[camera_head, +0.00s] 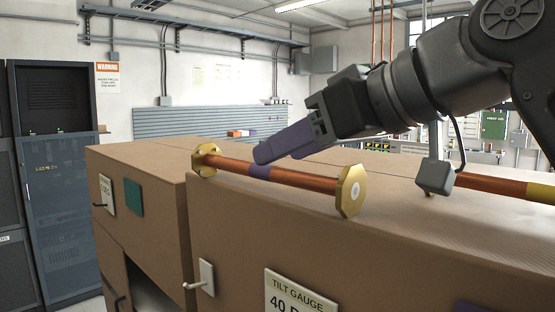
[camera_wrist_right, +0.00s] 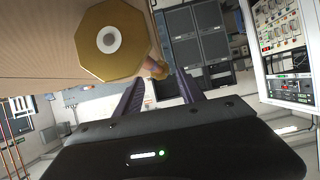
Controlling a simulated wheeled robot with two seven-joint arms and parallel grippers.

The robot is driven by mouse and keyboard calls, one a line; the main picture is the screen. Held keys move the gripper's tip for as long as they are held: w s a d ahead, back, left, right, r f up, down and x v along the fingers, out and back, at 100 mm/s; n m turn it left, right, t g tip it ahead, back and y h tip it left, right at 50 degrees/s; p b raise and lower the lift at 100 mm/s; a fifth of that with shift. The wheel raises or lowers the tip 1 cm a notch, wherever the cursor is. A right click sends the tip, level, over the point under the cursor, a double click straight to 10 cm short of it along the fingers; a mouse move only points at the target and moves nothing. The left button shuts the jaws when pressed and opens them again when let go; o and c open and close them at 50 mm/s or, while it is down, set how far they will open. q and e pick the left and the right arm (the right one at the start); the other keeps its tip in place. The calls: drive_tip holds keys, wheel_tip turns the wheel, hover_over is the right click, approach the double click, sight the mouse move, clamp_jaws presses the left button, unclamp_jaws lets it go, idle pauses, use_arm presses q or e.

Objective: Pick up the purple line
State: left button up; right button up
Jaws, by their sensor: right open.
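Contact is unclear. My left gripper is not in view.
A dark rack (camera_head: 62,180) stands at left. Small coloured blocks (camera_head: 240,133) show farther back.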

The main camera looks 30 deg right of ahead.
sight(264, 168)
drive_tip(key=shift+w+d+f, duration=0.15)
drive_tip(key=shift+d, duration=0.4)
drive_tip(key=shift+w+d+f, duration=0.1)
drive_tip(key=shift+d, duration=0.45)
drive_tip(key=shift+s+a+r, duration=0.2)
drive_tip(key=shift+s+a, duration=0.35)
drive_tip(key=shift+a, duration=0.15)
drive_tip(key=shift+w+d+f, duration=0.1)
drive_tip(key=shift+w+f, duration=0.2)
drive_tip(key=shift+w, duration=0.2)
drive_tip(key=shift+w+d+f, duration=0.1)
drive_tip(key=shift+w+f, duration=0.2)
drive_tip(key=shift+w, duration=0.2)
drive_tip(key=shift+w+a, duration=0.35)
drive_tip(key=shift+d, duration=0.1)
drive_tip(key=shift+f, duration=0.1)
drive_tip(key=x, duration=0.5)
drive_tip(key=shift+w+f+p, duration=0.1)
drive_tip(key=shift+w+p, duration=0.05)
drive_tip(key=shift+p, duration=0.15)
drive_tip(key=shift+d, duration=0.1)
